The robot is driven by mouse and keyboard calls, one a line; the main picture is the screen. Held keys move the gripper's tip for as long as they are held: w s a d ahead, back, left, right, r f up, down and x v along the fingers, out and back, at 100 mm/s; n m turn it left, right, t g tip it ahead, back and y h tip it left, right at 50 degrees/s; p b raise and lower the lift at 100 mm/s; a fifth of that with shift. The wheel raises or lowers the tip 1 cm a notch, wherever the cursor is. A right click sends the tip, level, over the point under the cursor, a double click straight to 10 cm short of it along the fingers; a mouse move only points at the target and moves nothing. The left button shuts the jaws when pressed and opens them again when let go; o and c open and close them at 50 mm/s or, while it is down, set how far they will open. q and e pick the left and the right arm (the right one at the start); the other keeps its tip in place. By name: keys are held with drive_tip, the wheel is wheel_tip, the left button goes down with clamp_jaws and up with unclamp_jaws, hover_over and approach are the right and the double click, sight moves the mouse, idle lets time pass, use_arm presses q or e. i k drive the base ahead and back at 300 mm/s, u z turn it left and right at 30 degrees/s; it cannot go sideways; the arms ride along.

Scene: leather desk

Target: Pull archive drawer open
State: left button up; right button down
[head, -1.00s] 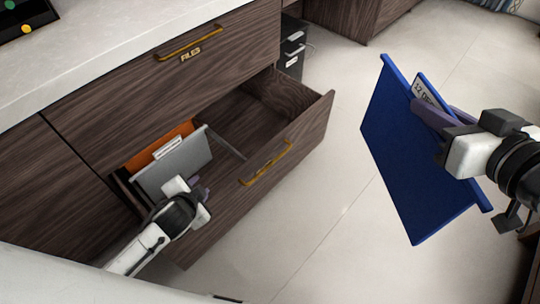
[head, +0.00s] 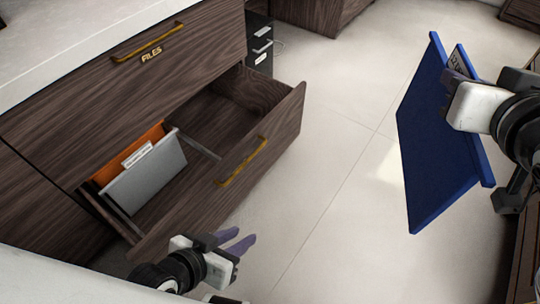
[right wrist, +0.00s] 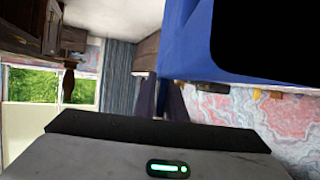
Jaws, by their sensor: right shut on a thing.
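The lower wooden drawer (head: 275,135) is pulled out of the desk cabinet, with a brass handle (head: 243,162) on its front. Inside it, a grey folder (head: 145,178) and an orange folder (head: 115,165) stand at the left end; the rest looks empty. The upper drawer (head: 190,62), marked FILES, is shut. My left gripper (head: 238,241) is outside the drawer, in front of and below its handle, with fingers apart and empty. My right gripper (head: 452,84) is shut on a blue folder (head: 430,140), held up at right. The blue folder also fills the upper right wrist view (right wrist: 190,40).
A pale desk top (head: 60,45) lies above the drawers. A dark small cabinet (head: 260,45) stands behind the open drawer. The tiled floor (head: 340,130) between the drawer and the blue folder is clear. Dark wooden furniture (head: 525,250) is at the lower right edge.

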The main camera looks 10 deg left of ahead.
sight(232, 130)
drive_tip(key=z, duration=0.8)
drive_tip(key=i, duration=0.55)
drive_tip(key=u, duration=1.25)
